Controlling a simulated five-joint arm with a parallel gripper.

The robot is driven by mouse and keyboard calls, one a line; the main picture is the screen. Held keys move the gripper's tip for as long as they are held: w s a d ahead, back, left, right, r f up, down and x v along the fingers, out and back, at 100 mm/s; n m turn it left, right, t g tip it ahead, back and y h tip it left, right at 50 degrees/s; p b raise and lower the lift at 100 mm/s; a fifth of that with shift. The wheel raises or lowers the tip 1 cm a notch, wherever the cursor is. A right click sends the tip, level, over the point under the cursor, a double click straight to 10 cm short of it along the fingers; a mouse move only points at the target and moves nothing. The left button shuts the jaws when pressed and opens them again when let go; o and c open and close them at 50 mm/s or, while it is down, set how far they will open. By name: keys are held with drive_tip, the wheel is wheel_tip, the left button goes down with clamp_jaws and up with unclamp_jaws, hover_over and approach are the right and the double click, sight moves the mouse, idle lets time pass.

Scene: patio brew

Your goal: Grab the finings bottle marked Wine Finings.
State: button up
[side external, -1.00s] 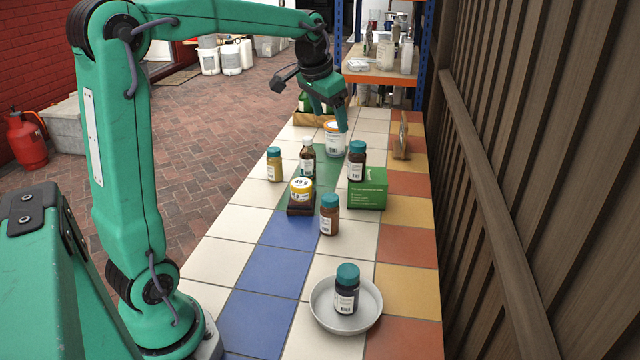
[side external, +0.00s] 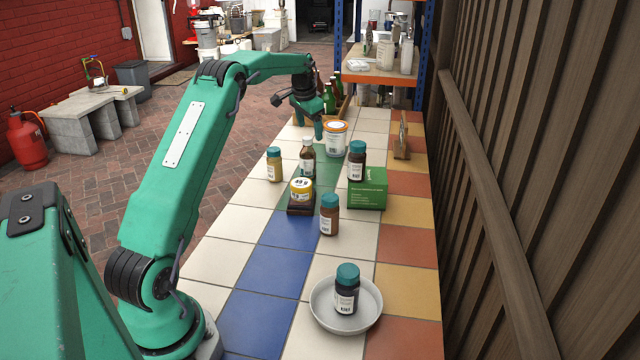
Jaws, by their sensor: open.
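The labels are too small to read, so I cannot tell which is marked Wine Finings. My gripper (side external: 309,126) is open and empty, pointing down beyond the bottles, just left of a white tin.
The white tin (side external: 335,142) has an orange-rimmed lid. The green box (side external: 368,193) and a yellow-labelled jar (side external: 301,190) on a dark block (side external: 300,209) stand among the bottles. The pale dish (side external: 318,312) is at the front. A wooden crate (side external: 340,113) holds green bottles behind. A fence borders the right.

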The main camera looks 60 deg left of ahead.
sight(308, 147)
drive_tip(key=shift+a+f, duration=0.95)
drive_tip(key=shift+a, duration=0.1)
drive_tip(key=shift+x, duration=1.25)
drive_tip(key=shift+f, duration=0.15)
drive_tip(key=shift+x, duration=2.45)
drive_tip(key=shift+c, duration=0.2)
drive_tip(key=c, duration=1.1)
drive_tip(key=shift+c, duration=0.2)
